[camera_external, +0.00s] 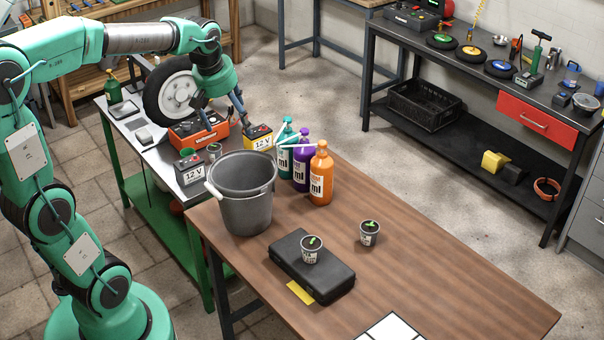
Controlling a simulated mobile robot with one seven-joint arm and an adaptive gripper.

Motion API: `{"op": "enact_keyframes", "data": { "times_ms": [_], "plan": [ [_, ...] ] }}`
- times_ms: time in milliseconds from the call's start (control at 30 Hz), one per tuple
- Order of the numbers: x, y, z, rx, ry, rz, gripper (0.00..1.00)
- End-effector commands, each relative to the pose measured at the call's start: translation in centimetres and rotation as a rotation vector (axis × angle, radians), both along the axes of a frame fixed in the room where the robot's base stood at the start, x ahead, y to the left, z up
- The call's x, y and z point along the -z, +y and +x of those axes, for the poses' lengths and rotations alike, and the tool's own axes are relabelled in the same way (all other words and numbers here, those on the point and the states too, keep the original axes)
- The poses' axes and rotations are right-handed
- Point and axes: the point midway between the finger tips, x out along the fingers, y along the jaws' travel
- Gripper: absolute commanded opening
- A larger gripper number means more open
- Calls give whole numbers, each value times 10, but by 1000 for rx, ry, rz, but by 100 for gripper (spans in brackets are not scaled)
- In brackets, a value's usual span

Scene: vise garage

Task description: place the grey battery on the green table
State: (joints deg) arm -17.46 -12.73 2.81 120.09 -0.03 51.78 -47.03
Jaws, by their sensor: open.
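The grey battery (192,171), a small box marked 12 V with a dark top, stands upright on the near right part of the green table (126,124). My gripper (224,118) is open and points down, above and to the right of the grey battery, over the space between the orange charger (199,132) and a yellow 12 V battery (259,138). It appears empty and apart from the grey battery. Whether a fingertip touches the yellow battery or charger cannot be told.
A wheel (173,91) stands behind the charger. A grey bucket (244,195) is close to the grey battery's right, on the brown table (440,270). Several bottles (321,175), a black case (312,265) and small pots (370,233) are also there. The brown table's right side is clear.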

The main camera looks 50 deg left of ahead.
Motion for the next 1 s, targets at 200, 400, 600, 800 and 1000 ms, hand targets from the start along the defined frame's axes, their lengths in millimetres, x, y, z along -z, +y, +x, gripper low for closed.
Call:
{"op": "enact_keyframes", "data": {
  "times_ms": [200,400,600,800,1000],
  "plan": [
    [-13,-52,-47,266,-28,76,89],
    [-15,-91,-92,509,-53,152,89],
    [-10,-124,-138,748,-81,235,89],
    [0,-145,-174,945,-106,308,89],
    [7,-154,-192,1044,-118,347,89]
  ]
}}
